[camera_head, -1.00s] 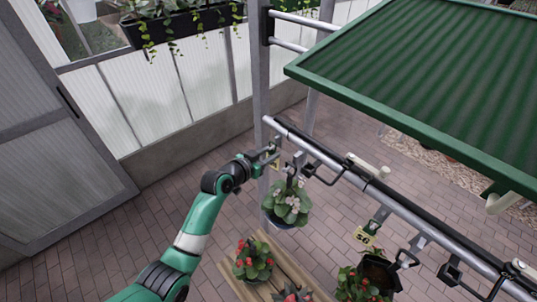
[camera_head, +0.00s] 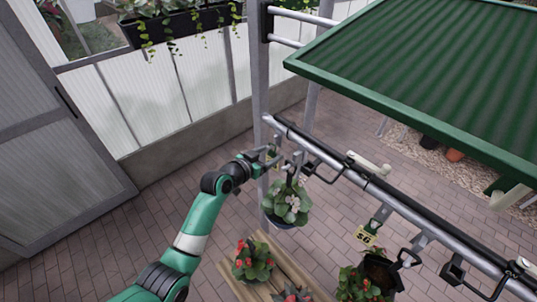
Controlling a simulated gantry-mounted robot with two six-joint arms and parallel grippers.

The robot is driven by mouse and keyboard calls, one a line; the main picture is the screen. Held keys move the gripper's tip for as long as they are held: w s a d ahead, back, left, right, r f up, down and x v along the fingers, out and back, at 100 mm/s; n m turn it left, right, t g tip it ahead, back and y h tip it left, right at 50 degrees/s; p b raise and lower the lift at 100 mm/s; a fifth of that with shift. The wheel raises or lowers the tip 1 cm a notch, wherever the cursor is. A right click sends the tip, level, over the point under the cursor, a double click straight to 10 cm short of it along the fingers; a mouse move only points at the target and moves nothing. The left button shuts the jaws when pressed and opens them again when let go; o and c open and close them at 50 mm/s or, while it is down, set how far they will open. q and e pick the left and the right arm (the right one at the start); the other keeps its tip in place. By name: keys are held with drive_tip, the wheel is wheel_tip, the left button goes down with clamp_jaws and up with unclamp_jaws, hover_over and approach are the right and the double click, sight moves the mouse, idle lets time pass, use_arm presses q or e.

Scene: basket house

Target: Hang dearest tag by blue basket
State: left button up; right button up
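A dark bluish basket (camera_head: 284,223) with white flowers and broad leaves hangs just below and right of the gripper. Another yellow tag (camera_head: 365,236), reading $6, hangs farther right along the rail, beside a dark basket (camera_head: 381,273). My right gripper cannot be made out.
A wooden slatted bench (camera_head: 287,262) with red-flowered plants (camera_head: 253,262) stands below the rail. A green canopy (camera_head: 430,85) covers the upper right. A grey post (camera_head: 261,75) rises behind the gripper. The brick floor at left is clear.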

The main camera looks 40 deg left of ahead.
idle(0.3)
use_arm(q)
drive_tip(key=p+v, duration=0.5)
drive_tip(key=v, duration=0.6)
drive_tip(key=shift+s, duration=0.3)
drive_tip(key=shift+r, duration=0.1)
